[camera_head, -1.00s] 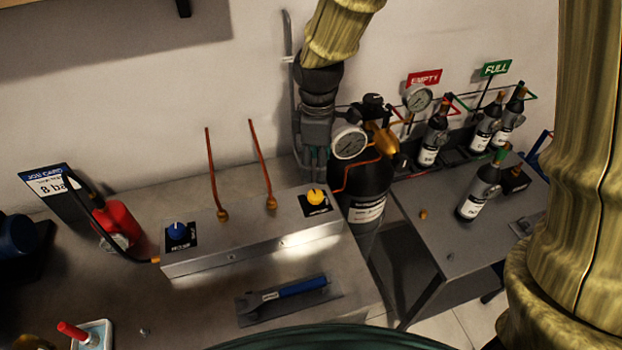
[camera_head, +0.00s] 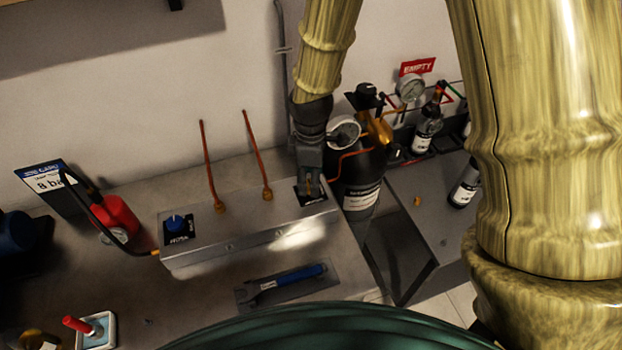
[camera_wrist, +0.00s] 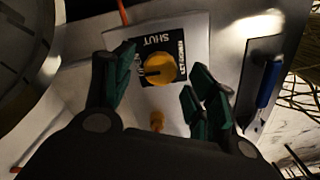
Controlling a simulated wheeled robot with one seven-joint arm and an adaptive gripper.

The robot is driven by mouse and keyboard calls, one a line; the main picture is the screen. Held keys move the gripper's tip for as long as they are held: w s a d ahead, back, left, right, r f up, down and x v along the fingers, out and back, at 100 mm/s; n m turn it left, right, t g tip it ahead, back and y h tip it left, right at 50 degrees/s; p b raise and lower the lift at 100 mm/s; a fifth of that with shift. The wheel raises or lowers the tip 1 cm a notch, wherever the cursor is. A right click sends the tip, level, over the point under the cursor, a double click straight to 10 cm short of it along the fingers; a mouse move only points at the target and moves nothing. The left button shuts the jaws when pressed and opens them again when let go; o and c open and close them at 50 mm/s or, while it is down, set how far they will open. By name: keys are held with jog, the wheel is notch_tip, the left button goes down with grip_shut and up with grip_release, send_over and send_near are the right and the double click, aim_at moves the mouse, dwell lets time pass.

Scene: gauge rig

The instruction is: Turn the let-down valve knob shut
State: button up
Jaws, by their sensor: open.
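The let-down valve knob (camera_wrist: 161,68) is yellow and round, on a black label plate marked SHUT (camera_wrist: 149,45) in the wrist view. A dark pointer mark on the knob points to picture left. My gripper (camera_wrist: 158,88) is open, with one green-padded finger on either side of the knob and a visible gap to each. In the head view my gripper (camera_head: 309,185) is over the right end of the grey manifold box (camera_head: 250,238) and hides most of the knob.
A blue knob (camera_head: 175,222) is at the box's left end. Two copper tubes (camera_head: 257,150) rise behind it. A dark cylinder (camera_head: 357,185) with a gauge (camera_head: 343,131) stands close on the right. A blue-handled wrench (camera_head: 290,278) lies in front.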

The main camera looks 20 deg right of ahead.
jog(key=shift+f, duration=0.9)
jog(key=c, duration=1.1)
